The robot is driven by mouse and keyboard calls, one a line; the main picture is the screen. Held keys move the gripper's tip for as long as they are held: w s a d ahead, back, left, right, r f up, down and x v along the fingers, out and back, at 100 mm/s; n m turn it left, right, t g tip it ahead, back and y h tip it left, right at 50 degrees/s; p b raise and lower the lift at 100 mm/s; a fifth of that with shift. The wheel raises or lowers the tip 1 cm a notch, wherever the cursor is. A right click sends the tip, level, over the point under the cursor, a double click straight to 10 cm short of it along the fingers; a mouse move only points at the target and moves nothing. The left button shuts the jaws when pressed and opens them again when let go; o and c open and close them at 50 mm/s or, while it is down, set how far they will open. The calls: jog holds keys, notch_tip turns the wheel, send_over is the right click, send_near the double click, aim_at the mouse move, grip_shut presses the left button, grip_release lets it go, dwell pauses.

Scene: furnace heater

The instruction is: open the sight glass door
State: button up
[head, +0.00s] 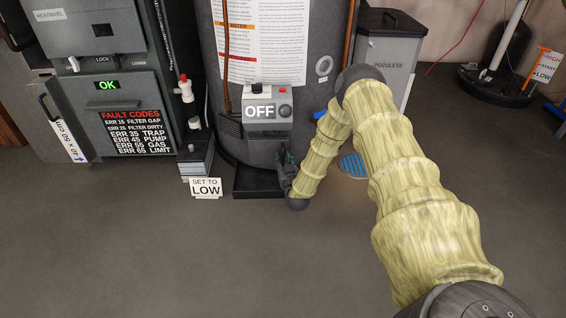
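The grey cylindrical water heater (222,60) stands at the back centre, with a control box (268,110) reading "OFF" on its front. My gripper (285,160), small and dark, is at the lower front of the heater, below and slightly right of the control box. I cannot tell whether it touches the heater. Its fingers blend into the dark surface, so their opening is unclear. I cannot make out the sight glass door; the gripper and arm cover part of the lower heater.
A furnace cabinet (90,25) with a green "OK" display (107,85) stands at left. A "SET TO LOW" sign (206,187) stands on the floor before the heater. A grey bin (390,50) and a dark round base (490,87) are at right. The front-left floor (130,250) is clear.

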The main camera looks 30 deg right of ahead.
jog(key=shift+w+d, duration=0.1)
jog(key=shift+w, duration=0.15)
grip_shut()
jog(key=shift+s, duration=0.1)
